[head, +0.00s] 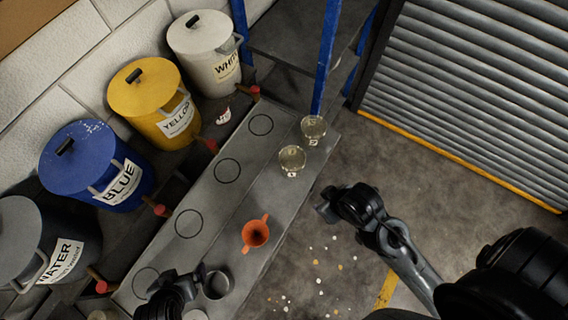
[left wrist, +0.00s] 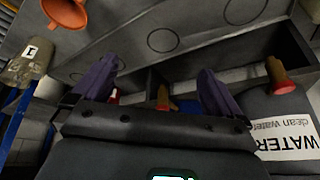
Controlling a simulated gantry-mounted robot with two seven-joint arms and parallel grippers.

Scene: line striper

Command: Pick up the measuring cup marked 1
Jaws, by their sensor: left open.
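Two clear measuring cups stand on the grey bench (head: 262,190). The nearer cup (head: 291,160) has a small white label that appears to read 1; the other cup (head: 313,128) stands just behind it, its label too small to read surely. In the left wrist view a cup with a label like 1 (left wrist: 26,66) is at the left edge. My left gripper (head: 182,282) is open over the near end of the bench, well away from the cups; its spread, empty fingers show in the left wrist view (left wrist: 155,78). My right gripper (head: 328,208) hangs right of the bench, its jaws unclear.
An orange funnel (head: 256,234) stands between my left gripper and the cups. A metal cup (head: 215,283) is close beside that gripper. White, yellow, blue and water (head: 55,245) drums with taps line the left side. A blue post (head: 326,60) rises near the cups.

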